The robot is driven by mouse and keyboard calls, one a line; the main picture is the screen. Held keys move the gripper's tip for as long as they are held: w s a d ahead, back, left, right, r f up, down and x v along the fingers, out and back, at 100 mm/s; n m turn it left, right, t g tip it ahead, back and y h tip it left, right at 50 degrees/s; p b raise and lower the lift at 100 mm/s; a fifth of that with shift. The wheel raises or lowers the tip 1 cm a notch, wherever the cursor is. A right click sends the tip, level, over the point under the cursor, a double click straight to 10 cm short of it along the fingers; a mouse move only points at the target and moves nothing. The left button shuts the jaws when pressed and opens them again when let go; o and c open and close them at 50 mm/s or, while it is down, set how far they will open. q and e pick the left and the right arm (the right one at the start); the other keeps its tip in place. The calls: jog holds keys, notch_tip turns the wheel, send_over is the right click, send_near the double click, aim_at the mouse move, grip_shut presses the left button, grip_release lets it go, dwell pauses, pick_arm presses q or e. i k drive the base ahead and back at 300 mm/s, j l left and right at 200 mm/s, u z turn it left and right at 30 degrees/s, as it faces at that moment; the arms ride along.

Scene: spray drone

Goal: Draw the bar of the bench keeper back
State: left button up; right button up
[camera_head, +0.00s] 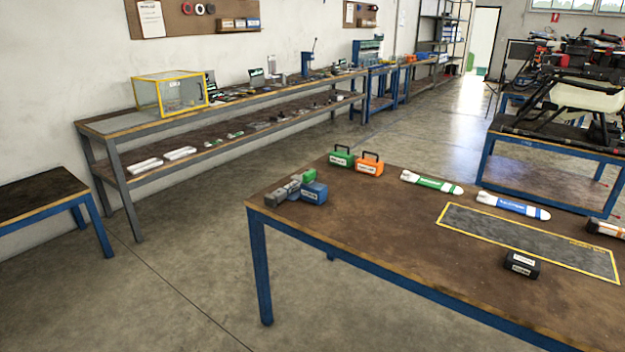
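Neither of my grippers is in view. I cannot surely tell which thing is the bench keeper. A small grey metal piece (282,193) lies at the left corner of the near table (385,235), close against a blue block (314,193) and a green block (308,176). Whether it has a bar, and how that stands, is too small to tell. A clear box with a yellow frame (170,92) stands on the long wall bench (105,125); a small dark latch-like detail shows on its front.
The near table holds a green case (342,157), an orange case (370,164), a green-white canister (432,182), a blue-white canister (513,205), a black block (522,265) and a yellow-edged mat (480,233). A drone frame (570,100) sits on a table at right. Open floor (190,240) lies left.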

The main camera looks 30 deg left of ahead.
aim_at(307, 178)
jog(key=i+j+z, duration=0.1)
jog(key=j, duration=0.35)
jog(key=i+j, duration=0.2)
jog(key=j, duration=0.3)
jog(key=i+j+z, duration=0.15)
jog(key=j, duration=0.35)
jog(key=i+j, duration=0.1)
jog(key=j, duration=0.4)
jog(key=i+j+z, duration=0.15)
jog(key=j, duration=0.3)
jog(key=j+z, duration=0.1)
jog(key=j, duration=0.4)
